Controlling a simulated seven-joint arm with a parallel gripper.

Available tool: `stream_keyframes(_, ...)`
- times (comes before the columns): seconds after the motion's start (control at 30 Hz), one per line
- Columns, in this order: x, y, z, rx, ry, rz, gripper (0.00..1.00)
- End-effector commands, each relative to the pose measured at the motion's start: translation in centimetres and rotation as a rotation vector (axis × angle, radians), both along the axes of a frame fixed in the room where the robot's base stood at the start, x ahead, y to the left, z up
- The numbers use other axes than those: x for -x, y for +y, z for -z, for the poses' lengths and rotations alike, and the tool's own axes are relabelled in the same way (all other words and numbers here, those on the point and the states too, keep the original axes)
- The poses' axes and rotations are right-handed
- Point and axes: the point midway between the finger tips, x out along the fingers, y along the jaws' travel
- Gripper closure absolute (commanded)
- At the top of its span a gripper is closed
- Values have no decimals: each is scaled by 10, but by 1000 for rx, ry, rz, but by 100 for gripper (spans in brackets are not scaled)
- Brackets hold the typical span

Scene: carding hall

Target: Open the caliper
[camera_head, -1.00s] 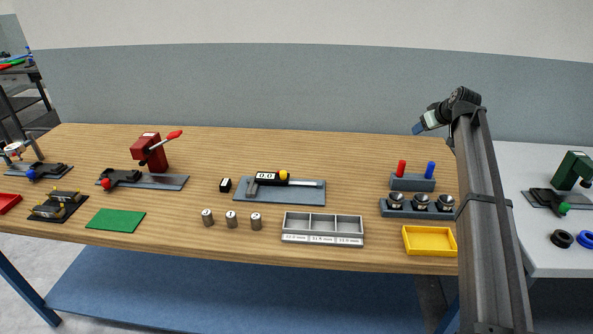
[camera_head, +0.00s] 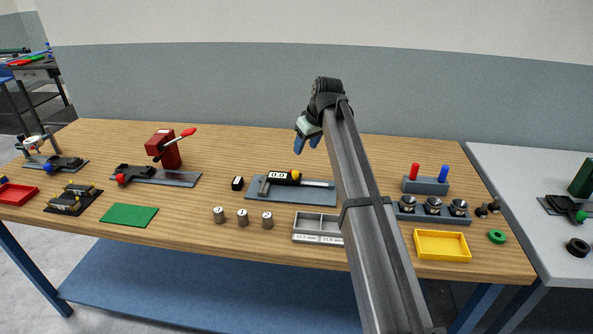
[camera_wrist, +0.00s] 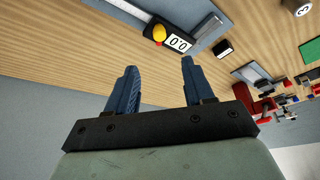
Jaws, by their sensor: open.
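The caliper (camera_head: 283,178) lies on a grey plate (camera_head: 262,197) near the middle of the wooden table, with a black-and-white display reading 0.0 and a yellow-orange knob. In the wrist view the caliper's display (camera_wrist: 178,43) and knob show beyond the fingertips, upside down. Whether its jaws are closed is too small to tell. My gripper (camera_head: 308,145) is open and empty, above the back of the table and apart from the caliper. Its two blue fingers (camera_wrist: 160,75) are spread in the wrist view.
A small black block (camera_head: 237,184) sits left of the plate. Several metal cylinders (camera_head: 243,218) and a grey compartment tray (camera_head: 306,225), partly hidden by my arm, stand in front. A red press (camera_head: 164,150) is left; a yellow tray (camera_head: 442,259) and peg block (camera_head: 425,187) are right.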

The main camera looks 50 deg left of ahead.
Motion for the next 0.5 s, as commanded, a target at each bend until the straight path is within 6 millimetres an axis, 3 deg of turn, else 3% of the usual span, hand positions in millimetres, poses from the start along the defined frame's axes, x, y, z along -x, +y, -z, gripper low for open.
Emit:
stream_keyframes(0.17, 0, 8, 18, 2, 1, 0, 48)
stream_keyframes(0.5, 0, 30, 73, 1, 1, 0, 48)
